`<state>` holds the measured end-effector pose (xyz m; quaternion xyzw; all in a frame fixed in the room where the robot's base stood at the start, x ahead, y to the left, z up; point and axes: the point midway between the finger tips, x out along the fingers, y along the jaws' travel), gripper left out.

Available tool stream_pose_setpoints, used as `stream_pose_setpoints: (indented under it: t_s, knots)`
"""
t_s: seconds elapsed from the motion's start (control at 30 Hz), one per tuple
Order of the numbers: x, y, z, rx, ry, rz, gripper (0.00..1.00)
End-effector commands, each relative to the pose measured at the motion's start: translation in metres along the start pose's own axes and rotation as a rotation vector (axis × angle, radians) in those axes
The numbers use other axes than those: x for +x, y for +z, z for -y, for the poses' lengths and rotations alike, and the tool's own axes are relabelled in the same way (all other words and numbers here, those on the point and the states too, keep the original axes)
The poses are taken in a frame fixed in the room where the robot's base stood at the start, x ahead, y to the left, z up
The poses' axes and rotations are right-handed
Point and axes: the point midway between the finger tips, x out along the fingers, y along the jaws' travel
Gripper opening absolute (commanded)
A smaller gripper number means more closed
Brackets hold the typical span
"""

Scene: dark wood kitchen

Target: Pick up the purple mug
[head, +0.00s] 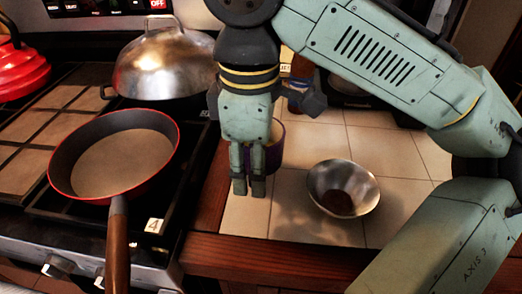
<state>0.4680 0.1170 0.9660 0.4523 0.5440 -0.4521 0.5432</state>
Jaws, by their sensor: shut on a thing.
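The purple mug (274,158) stands behind my gripper on the tiled counter in the head view. Its pale inside shows at the upper right edge, and most of its body is hidden by the fingers. My gripper (249,188) points down in front of the mug, with its fingers close together. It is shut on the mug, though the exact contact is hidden. I cannot tell whether the mug's base touches the tiles.
A metal bowl (343,178) with something dark in it sits to the right. A red-rimmed pan (125,155) and a domed metal lid (165,65) are on the stove at left. A red kettle (18,70) is far left. A wooden edge (290,257) borders the counter.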

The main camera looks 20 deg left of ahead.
Motion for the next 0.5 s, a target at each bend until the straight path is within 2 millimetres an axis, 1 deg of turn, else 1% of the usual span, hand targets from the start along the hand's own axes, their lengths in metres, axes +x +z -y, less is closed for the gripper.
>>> stream_pose_setpoints:
  t_s: [0.2,0.5]
  knots:
    - [-0.002,-0.004,0.024,-0.001,0.002,0.001,0.0]
    - [-0.004,-0.009,0.047,0.0,0.002,0.0,0.0]
